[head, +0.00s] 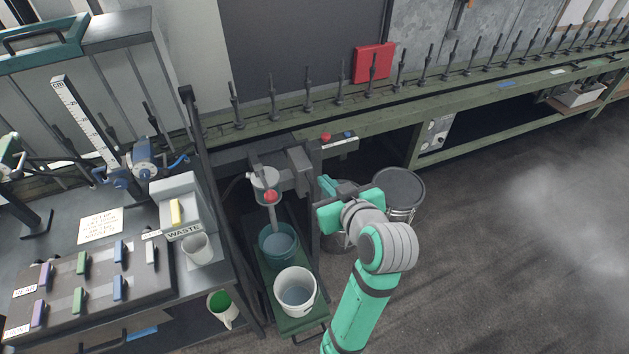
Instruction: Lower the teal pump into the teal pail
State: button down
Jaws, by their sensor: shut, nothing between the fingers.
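A teal pail (268,240) with grey-blue liquid stands on a green tray under a post-mounted unit. Above it is a pale grey pump head (263,180) with a red knob (270,196) and a grey tube pointing down. I see no teal on this pump. The tube's lower end overlaps the pail's opening; I cannot tell whether it is inside. My teal gripper (322,206) is to the right of the pump and pail, apart from both. It is shut and empty, and the dark post stands between it and the pump.
A white pail (283,306) stands in front of the teal pail on the green tray (262,262). A grey drum (405,208) stands behind my wrist. The control bench (70,268) is on the left, the spindle conveyor (385,122) behind. Floor on the right is clear.

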jog(key=shift+w, duration=0.1)
jog(key=w+a+f, duration=0.2)
jog(key=w+f, duration=0.5)
jog(key=f, duration=0.1)
jog(key=shift+w+f, duration=0.15)
jog(key=shift+w, duration=0.25)
jog(key=shift+a, duration=0.1)
